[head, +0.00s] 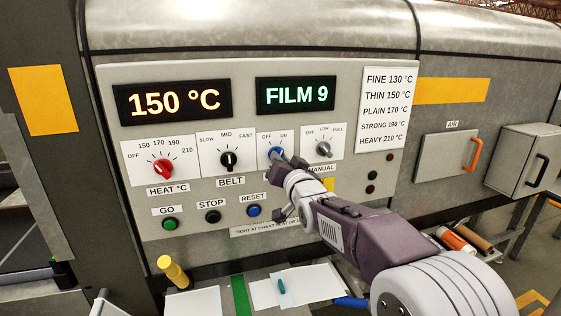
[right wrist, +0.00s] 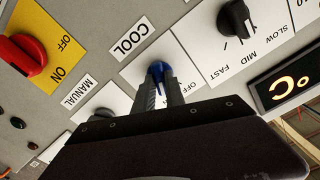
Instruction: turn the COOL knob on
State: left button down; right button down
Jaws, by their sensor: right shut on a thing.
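The COOL knob (head: 275,153) is blue and sits on a white plate marked OFF and ON. My right gripper (head: 288,161) reaches it from the lower right and is shut on it. In the right wrist view the blue knob (right wrist: 158,69) is between the two fingers of my right gripper (right wrist: 158,88). The COOL label (right wrist: 131,38) shows there beside the plate. The fingers hide part of the knob, and I cannot tell for sure where its pointer stands. My left gripper is not in view.
The black BELT knob (head: 228,159) is left of the blue knob, and a grey knob (head: 323,149) is close on its right. A red switch (right wrist: 22,55) on yellow is nearby. GO (head: 169,224), STOP (head: 212,216) and RESET (head: 253,210) buttons lie below. Displays read 150 °C and FILM 9.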

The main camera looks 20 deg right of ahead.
jog(key=shift+f, duration=0.15)
jog(key=c, duration=1.4)
grip_release()
jog(key=s+b, duration=0.3)
jog(key=s, duration=0.5)
jog(key=s+f+g, duration=0.2)
jog(key=f+g, duration=0.2)
jog(key=f, duration=0.7)
jog(key=s+f+g, duration=0.2)
jog(key=f+g, duration=0.1)
jog(key=f, duration=0.9)
jog(key=s+f+n+g, duration=0.4)
jog(key=s+f+g, duration=0.5)
jog(key=s+f, duration=0.7)
jog(key=s, duration=0.4)
jog(key=shift+f+n+g, duration=0.15)
jog(key=shift+n+g, duration=0.15)
jog(key=shift+g, duration=0.1)
